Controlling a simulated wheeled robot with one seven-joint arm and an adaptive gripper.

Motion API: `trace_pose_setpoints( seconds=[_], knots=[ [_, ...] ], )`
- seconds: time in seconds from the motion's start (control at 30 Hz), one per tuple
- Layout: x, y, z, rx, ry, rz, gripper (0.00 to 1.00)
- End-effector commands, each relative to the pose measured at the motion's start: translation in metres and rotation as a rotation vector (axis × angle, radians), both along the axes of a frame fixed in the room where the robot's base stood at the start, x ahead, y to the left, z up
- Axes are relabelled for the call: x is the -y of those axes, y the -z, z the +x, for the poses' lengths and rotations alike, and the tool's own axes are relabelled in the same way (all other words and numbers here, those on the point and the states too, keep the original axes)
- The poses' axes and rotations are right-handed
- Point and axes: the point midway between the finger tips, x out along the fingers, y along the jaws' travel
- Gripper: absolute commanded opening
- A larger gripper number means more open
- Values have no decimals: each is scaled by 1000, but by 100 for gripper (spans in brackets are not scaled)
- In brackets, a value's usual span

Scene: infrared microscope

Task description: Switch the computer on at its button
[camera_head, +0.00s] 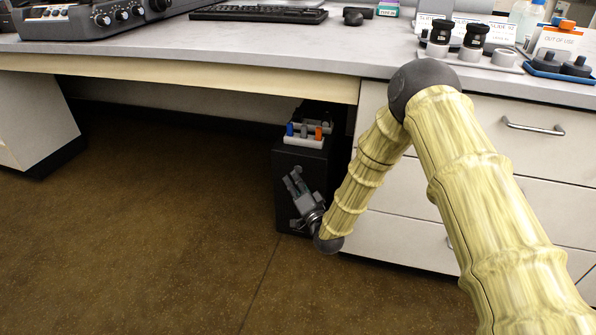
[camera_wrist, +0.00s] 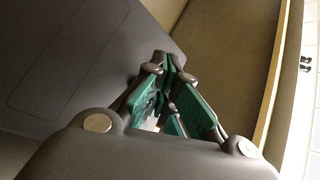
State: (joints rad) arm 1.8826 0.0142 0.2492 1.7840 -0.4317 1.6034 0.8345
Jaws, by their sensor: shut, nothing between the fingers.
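The computer (camera_head: 285,160) is a dark upright tower on the floor under the desk, beside the white drawer cabinet. My gripper (camera_head: 292,178) is in front of its front face, tips pointing up and to the left. Its fingers are shut with nothing between them. In the wrist view the green-padded fingertips (camera_wrist: 170,62) meet near the middle. A large dark grey panel with a rectangular outline, which looks like the computer (camera_wrist: 75,50), fills the left of that view. I cannot tell whether the tips touch it. I cannot make out the power button in either view.
A small white rack (camera_head: 303,141) with blue, grey and orange pieces sits on top of the tower. The drawer cabinet (camera_head: 400,240) stands close on the right. The desk edge (camera_head: 200,80) runs above. The brown floor (camera_head: 150,230) to the left is clear.

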Motion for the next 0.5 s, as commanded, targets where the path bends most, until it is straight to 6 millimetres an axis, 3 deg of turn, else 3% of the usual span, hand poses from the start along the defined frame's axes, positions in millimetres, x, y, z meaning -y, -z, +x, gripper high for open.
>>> trace_pose_setpoints(
  seconds=[0.5],
  knots=[
    [1,0,4,0,0,0,0]
  ],
)
